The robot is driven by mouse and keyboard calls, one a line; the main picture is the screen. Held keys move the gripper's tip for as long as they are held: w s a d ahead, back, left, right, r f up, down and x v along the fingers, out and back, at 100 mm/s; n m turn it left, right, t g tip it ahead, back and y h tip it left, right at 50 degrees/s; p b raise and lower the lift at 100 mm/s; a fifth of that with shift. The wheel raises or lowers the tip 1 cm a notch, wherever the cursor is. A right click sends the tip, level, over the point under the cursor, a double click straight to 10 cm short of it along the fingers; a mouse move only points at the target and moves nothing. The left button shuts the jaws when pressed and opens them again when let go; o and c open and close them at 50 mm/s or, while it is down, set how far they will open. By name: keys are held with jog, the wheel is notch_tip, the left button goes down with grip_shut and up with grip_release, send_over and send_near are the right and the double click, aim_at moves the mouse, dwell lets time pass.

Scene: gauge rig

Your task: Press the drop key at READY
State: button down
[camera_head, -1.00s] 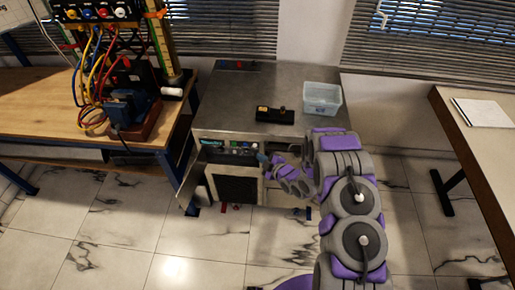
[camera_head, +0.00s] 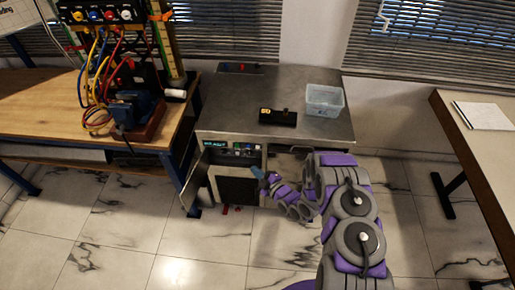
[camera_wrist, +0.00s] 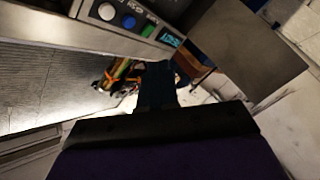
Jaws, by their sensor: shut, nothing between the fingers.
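A control panel (camera_head: 234,149) is on the upper front of the metal cabinet. It has a lit cyan display (camera_head: 214,144) at its left and a row of small buttons to the right. In the wrist view the display (camera_wrist: 170,38) sits beside a green button (camera_wrist: 148,31), a blue button (camera_wrist: 128,21) and a pale one (camera_wrist: 107,11). The display's text is too small to read surely, and I cannot tell which button is the drop key. My gripper (camera_head: 258,173) is shut and empty, in front of and below the panel. Its dark fingers (camera_wrist: 155,85) appear apart from the buttons.
An open cabinet door (camera_head: 194,181) stands left of the panel. A black device (camera_head: 278,117) and a clear bin (camera_head: 324,101) sit on the cabinet top. A wooden bench (camera_head: 40,122) with hoses is at left, another table (camera_head: 480,140) at right.

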jog(key=w+b, duration=0.1)
jog(key=w, duration=0.7)
jog(key=shift+w+d, duration=0.15)
jog(key=shift+w, duration=0.1)
jog(key=shift+b, duration=0.3)
dwell(1.6)
jog(key=shift+w+r, duration=0.1)
jog(key=shift+w, duration=0.3)
jog(key=shift+w, duration=0.4)
dwell(0.5)
jog(key=shift+s, duration=0.85)
jog(key=shift+s+p, duration=0.4)
jog(key=shift+s, duration=2.1)
